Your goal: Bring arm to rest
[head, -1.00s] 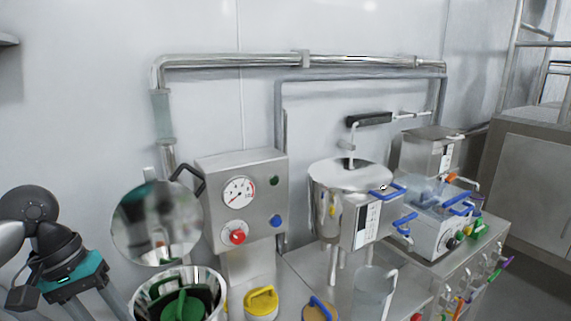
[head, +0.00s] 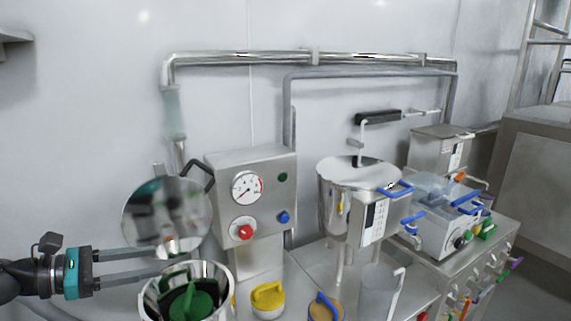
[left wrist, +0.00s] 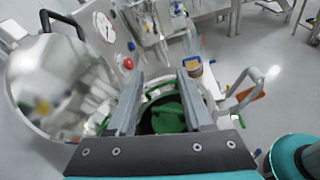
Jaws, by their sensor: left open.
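My left gripper (head: 163,262) comes in from the lower left in the head view. It lies about level, with its two grey fingers apart and pointing right, near the left rim of the open steel vessel (head: 228,279). Nothing shows between the fingers. In the left wrist view my left gripper (left wrist: 160,82) has its fingers spread, with the vessel and the green part (left wrist: 168,116) inside it showing between and beyond them. Whether the fingers touch the rim is not clear. My right gripper is not in view.
The round steel lid (head: 165,215) stands raised behind the vessel. A gauge box (head: 262,215) stands to its right. Yellow (head: 268,297) and blue-rimmed (head: 325,308) lidded items, a steel kettle (head: 340,195) and a clear-topped machine (head: 440,235) crowd the right side. Bare wall is at upper left.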

